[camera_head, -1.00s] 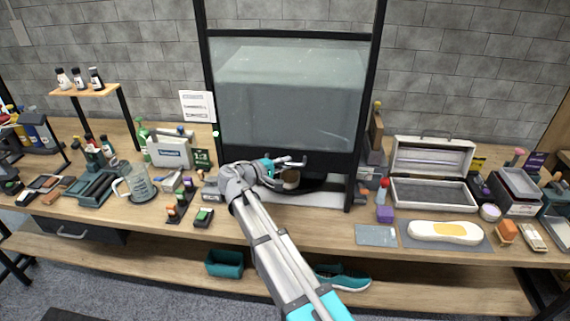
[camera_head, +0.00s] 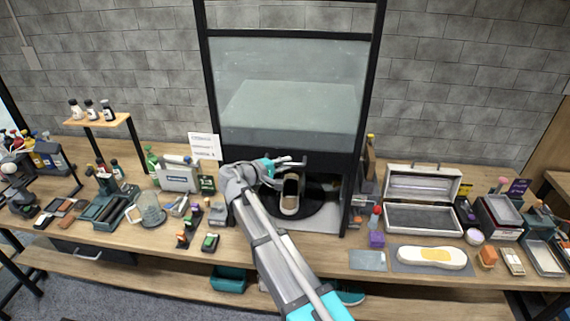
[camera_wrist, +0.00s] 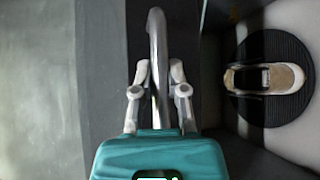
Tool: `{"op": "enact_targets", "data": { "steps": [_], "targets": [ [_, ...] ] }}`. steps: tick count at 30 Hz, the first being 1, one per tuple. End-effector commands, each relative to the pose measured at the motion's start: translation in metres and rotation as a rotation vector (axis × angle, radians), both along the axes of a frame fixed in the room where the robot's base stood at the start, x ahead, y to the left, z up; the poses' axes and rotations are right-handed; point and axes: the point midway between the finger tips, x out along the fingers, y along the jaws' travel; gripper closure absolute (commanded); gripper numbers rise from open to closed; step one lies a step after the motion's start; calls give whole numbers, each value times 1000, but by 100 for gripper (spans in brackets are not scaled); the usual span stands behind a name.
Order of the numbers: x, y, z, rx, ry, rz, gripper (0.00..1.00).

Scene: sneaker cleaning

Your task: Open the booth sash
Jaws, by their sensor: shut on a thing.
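The booth sash (camera_head: 250,70) is a glass panel in a black frame with a dark bottom rail. It stands partly raised, with a gap below its rail. My gripper (camera_head: 272,168) is at the rail; in the wrist view my gripper (camera_wrist: 157,85) is shut on the curved metal sash handle (camera_wrist: 157,40), one finger on each side. Through the gap a shoe (camera_head: 290,193) stands on a round black turntable (camera_head: 316,202). The wrist view also shows the shoe (camera_wrist: 290,78) and the turntable (camera_wrist: 262,45) to the right of my gripper.
The workbench is crowded on both sides. A teal bin (camera_head: 228,278) sits on the lower shelf.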

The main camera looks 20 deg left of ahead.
Motion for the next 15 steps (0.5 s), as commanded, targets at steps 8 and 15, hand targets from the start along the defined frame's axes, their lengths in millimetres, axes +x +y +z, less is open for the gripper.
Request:
{"op": "enact_targets", "data": {
  "steps": [8, 15],
  "targets": [
    [0, 0, 42, 0, -1, 0, 100],
    [0, 0, 56, 0, -1, 0, 100]
  ]
}}
